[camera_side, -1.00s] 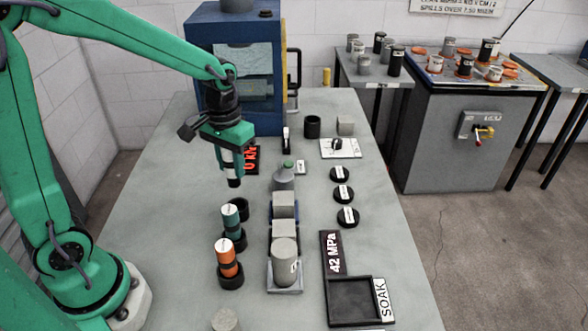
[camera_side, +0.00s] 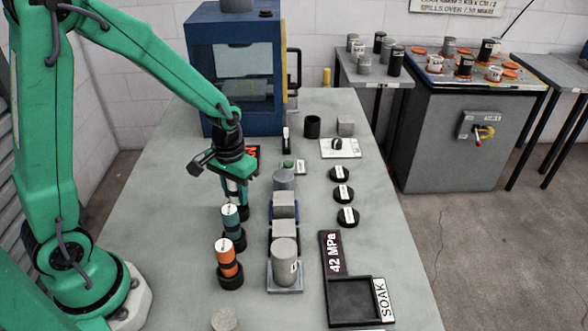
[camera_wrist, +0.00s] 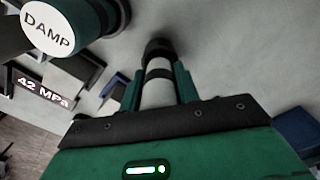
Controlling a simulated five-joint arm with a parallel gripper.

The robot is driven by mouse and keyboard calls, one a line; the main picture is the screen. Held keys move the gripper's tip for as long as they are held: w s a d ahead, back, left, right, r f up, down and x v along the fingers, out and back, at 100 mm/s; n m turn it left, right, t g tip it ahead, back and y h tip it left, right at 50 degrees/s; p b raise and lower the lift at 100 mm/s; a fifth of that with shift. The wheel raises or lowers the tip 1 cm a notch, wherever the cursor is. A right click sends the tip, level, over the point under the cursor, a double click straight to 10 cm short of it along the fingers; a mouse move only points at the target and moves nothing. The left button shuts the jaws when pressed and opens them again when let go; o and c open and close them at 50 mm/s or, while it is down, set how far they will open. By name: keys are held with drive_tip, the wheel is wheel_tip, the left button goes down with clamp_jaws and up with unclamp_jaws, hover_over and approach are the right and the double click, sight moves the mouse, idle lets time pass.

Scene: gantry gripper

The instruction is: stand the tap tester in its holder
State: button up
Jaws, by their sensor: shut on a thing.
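The tap tester (camera_side: 233,186), a slim white and black cylinder, hangs upright in my gripper (camera_side: 236,190). In the wrist view my gripper's green fingers are shut on the tester (camera_wrist: 158,93), one on each side, with its dark end pointing away. The holder, a black ring on the table (camera_side: 243,213), is mostly hidden behind a teal cylinder (camera_side: 231,217). The tester's lower end is at this ring; whether it is inside or just above I cannot tell. The teal cylinder, standing in its own black ring, shows its DAMP top in the wrist view (camera_wrist: 48,30).
An orange cylinder (camera_side: 226,258) stands in a black ring nearer the camera. Right of the gripper is a row of grey blocks and cylinders (camera_side: 284,254). Several black discs (camera_side: 343,194) and a black SOAK tray (camera_side: 354,302) lie further right. A blue press (camera_side: 235,80) stands behind.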

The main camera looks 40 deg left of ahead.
drive_tip(key=shift+f, duration=0.6)
drive_tip(key=shift+f, duration=0.15)
drive_tip(key=o, duration=1)
drive_tip(key=shift+c, duration=0.2)
wheel_tip(320, 180, up, 12)
drive_tip(key=shift+r, duration=0.15)
